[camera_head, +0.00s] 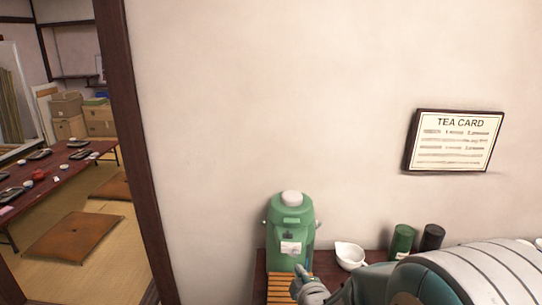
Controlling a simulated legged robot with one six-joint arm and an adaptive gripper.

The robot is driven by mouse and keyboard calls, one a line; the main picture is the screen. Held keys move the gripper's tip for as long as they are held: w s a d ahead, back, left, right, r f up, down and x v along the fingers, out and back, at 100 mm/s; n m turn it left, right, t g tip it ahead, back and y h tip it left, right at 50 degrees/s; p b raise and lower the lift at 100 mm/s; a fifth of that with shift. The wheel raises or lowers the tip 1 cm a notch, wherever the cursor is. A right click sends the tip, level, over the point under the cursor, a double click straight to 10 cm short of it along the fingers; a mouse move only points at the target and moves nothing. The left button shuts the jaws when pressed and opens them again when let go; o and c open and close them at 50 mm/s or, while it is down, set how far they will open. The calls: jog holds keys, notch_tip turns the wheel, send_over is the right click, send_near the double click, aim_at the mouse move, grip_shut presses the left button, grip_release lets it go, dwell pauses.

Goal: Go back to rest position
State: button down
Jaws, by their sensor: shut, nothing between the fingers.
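My arm reaches in from the lower right corner. My gripper (303,274) is small in view at the bottom, just in front of the lower part of a green air pot (290,226). Its fingers look closed together with nothing seen between them. I cannot tell whether it touches the pot. The pot stands upright with a white top button. My arm hides part of the counter.
A dark counter (377,256) holds a slatted wooden tray (279,290), a white spouted bowl (349,256), a green canister (402,241) and a black canister (432,237). A tea card sign (455,140) hangs above. A door post (140,130) stands left, with a low table (62,172) beyond.

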jog(key=s+d+r+m+g+h, duration=0.1)
jog(key=s+d+r+m+g, duration=0.2)
jog(key=s+m, duration=0.2)
jog(key=s+d+r+m+g+h, duration=0.1)
jog(key=s+d+r+m+g, duration=0.2)
jog(key=s, duration=0.9)
jog(key=s+d+r+m+g, duration=0.3)
jog(key=s+r+m, duration=0.1)
jog(key=s+m, duration=0.3)
jog(key=shift+s+r+m+h, duration=0.3)
jog(key=shift+s+m+h, duration=0.1)
jog(key=shift+s, duration=0.35)
